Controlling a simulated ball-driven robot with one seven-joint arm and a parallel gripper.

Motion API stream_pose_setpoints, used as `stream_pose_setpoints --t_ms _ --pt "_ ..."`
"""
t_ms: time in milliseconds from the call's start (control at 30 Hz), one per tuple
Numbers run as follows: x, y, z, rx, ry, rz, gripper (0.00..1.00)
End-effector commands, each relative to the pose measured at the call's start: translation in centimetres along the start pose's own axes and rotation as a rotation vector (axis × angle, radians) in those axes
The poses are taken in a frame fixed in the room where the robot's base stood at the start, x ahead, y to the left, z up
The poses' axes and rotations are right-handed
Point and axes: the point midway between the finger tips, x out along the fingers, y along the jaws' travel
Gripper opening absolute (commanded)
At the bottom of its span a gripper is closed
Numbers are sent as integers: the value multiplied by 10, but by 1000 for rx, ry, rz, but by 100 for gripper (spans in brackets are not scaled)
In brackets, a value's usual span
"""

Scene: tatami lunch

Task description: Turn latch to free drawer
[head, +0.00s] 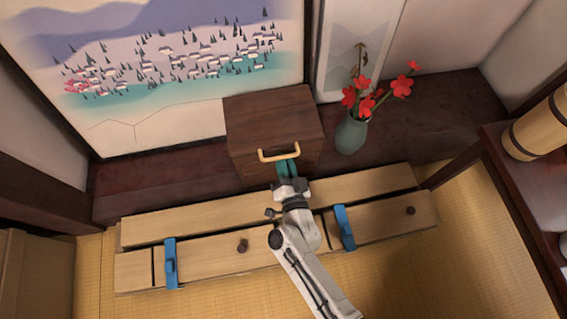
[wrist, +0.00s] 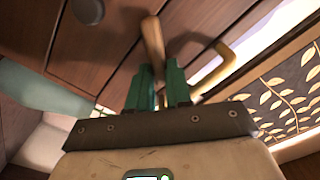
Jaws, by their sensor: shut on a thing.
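A dark wooden drawer box (head: 270,112) stands on the ledge at the back, its front facing me. A tan bow handle (head: 279,155) is on its front; a tan handle (wrist: 222,68) also shows in the wrist view, right of my fingers. My gripper (head: 288,168) has green fingers and reaches the box front just below the handle. In the wrist view my gripper (wrist: 158,88) is shut on a tan bar (wrist: 153,42), seemingly the latch, which runs down between the fingers. Its lower end is hidden by the fingers. In the head view my gripper hides the latch.
A green vase (head: 350,134) with red flowers stands close to the right of the box. A long low wooden chest (head: 205,258) with blue pieces (head: 170,263) and dark knobs lies in front, under my arm. A dark table (head: 525,180) is at right.

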Motion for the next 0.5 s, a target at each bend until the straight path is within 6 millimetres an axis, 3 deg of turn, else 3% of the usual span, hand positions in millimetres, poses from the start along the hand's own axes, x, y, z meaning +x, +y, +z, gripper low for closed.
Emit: stream_pose_setpoints --t_ms 500 --pt "0 12 4 489 1 1 0"
